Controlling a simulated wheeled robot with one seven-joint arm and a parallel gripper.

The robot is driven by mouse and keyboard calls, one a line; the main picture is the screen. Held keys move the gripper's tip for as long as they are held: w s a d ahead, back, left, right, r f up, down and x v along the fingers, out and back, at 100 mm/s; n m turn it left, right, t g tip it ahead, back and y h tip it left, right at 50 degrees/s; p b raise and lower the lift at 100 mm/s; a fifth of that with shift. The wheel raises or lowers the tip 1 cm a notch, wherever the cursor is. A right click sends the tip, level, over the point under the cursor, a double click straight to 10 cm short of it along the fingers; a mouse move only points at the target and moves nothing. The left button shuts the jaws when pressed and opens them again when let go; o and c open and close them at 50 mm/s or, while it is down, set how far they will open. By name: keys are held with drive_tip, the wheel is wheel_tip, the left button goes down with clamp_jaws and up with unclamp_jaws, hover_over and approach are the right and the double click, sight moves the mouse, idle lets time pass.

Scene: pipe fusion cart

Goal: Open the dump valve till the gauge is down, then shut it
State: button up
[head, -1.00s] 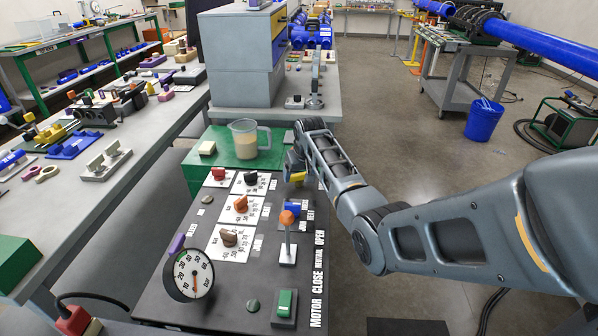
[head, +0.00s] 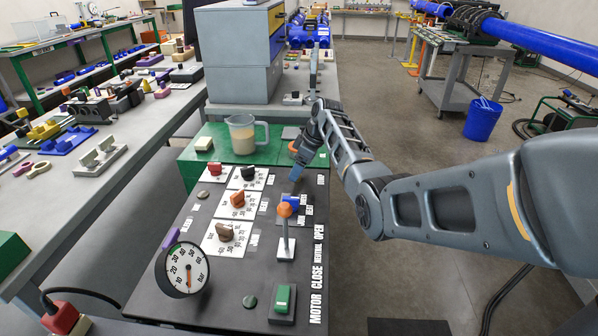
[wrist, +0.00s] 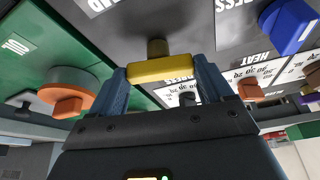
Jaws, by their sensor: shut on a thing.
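My gripper (head: 297,174) is at the far right corner of the dark control panel (head: 150,300). In the wrist view it is shut on a yellow valve handle (wrist: 163,70), one finger at each end. The handle sits on a short brass-coloured stem, beside a partly cut-off label that seems to end in "P". In the head view my gripper hides the handle. The round white pressure gauge (head: 182,270) stands at the panel's near left. Its needle points nearly straight down; I cannot read the exact value.
Red, black, orange and brown knobs line the panel. An orange-topped lever (head: 285,210), a blue knob (head: 291,202) and a green switch (head: 283,298) are nearer me. A jug (head: 243,135) stands on the green surface behind. An orange knob (wrist: 68,100) shows beside my gripper in the wrist view.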

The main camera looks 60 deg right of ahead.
drive_tip(key=shift+d+n+y+b, duration=0.1)
drive_tip(key=shift+n+y+b, duration=0.4)
drive_tip(key=shift+n+b, duration=0.45)
drive_tip(key=shift+n+g, duration=0.25)
drive_tip(key=shift+g, duration=0.05)
drive_tip(key=o, duration=1)
drive_tip(key=shift+c, duration=0.2)
drive_tip(key=v, duration=0.7)
drive_tip(key=shift+s+r, duration=0.15)
drive_tip(key=shift+r, duration=0.2)
